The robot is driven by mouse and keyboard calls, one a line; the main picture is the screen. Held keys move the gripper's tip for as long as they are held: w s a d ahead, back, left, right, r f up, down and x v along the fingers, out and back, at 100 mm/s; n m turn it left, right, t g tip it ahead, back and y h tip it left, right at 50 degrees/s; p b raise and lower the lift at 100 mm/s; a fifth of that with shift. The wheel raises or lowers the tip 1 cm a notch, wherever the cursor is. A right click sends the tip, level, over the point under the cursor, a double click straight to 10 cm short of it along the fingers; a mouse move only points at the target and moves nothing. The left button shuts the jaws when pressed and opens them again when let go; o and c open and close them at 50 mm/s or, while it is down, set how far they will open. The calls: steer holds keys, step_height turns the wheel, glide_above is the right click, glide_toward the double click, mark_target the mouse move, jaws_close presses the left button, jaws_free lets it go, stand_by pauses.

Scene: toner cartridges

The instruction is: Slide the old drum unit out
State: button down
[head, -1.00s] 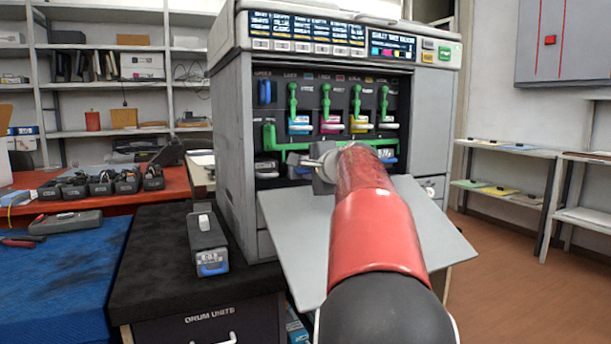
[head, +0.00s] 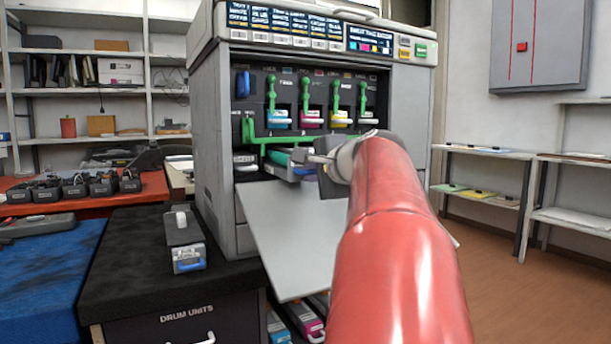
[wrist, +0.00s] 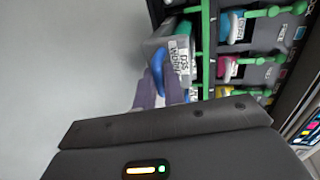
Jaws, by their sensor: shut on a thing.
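The old drum unit (head: 284,166) sticks part way out of the printer's lower bay (head: 262,150), with a strip of its green drum showing. In the wrist view it is a grey box with a white label (wrist: 182,60) and a blue handle (wrist: 157,74). My gripper (wrist: 160,88) is shut on that blue handle. In the head view my gripper (head: 318,160) is at the unit's front end, above the open front door (head: 290,235), and partly hides the unit. Another drum unit (head: 186,242), grey with a blue handle, stands on the black cabinet top to the left.
The printer's green lock bar (head: 250,130) stands just above the bay's left side. Several coloured toner cartridges (head: 311,117) sit in the row above. The black cabinet top (head: 125,262) has bare room around the standing unit. Cartridges lie in a space below the door.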

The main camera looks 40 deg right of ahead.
steer(key=shift+s+a+b, duration=0.2)
steer(key=shift+s, duration=0.7)
steer(key=shift+s+a+b, duration=0.15)
steer(key=shift+s+a, duration=0.1)
steer(key=shift+s, duration=0.65)
steer(key=shift+s+a+b, duration=0.2)
steer(key=shift+s, duration=0.7)
steer(key=c, duration=1)
jaws_free()
steer(key=v, duration=0.7)
steer(key=shift+p, duration=0.35)
